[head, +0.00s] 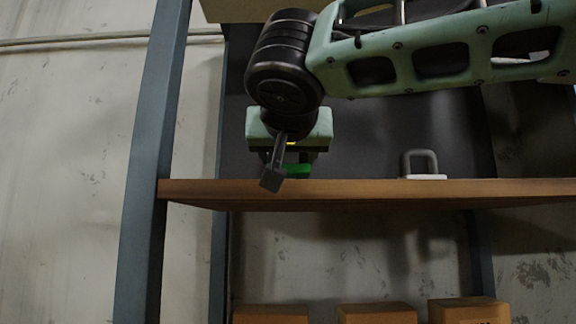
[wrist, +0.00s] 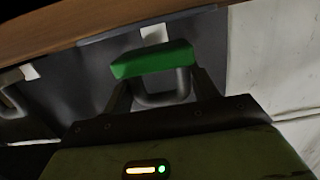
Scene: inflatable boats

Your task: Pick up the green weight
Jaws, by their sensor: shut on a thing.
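The green weight (head: 298,170) is a green block with a grey loop handle, at the left part of the wooden shelf. My gripper (head: 290,162) is right above it in the head view, partly hidden by a dark part of my arm. In the wrist view, the green weight (wrist: 153,60) shows with its handle between the two fingers of my gripper (wrist: 162,88), which is shut on it. Its block is beyond the fingertips. I cannot tell whether the block touches the shelf or is just above it.
The wooden shelf (head: 370,192) has a blue-grey upright (head: 150,170) at its left end. A white weight with a grey handle (head: 424,176) stands to the right on the shelf. Several orange-brown boxes (head: 378,314) are below. The shelf between the weights looks clear.

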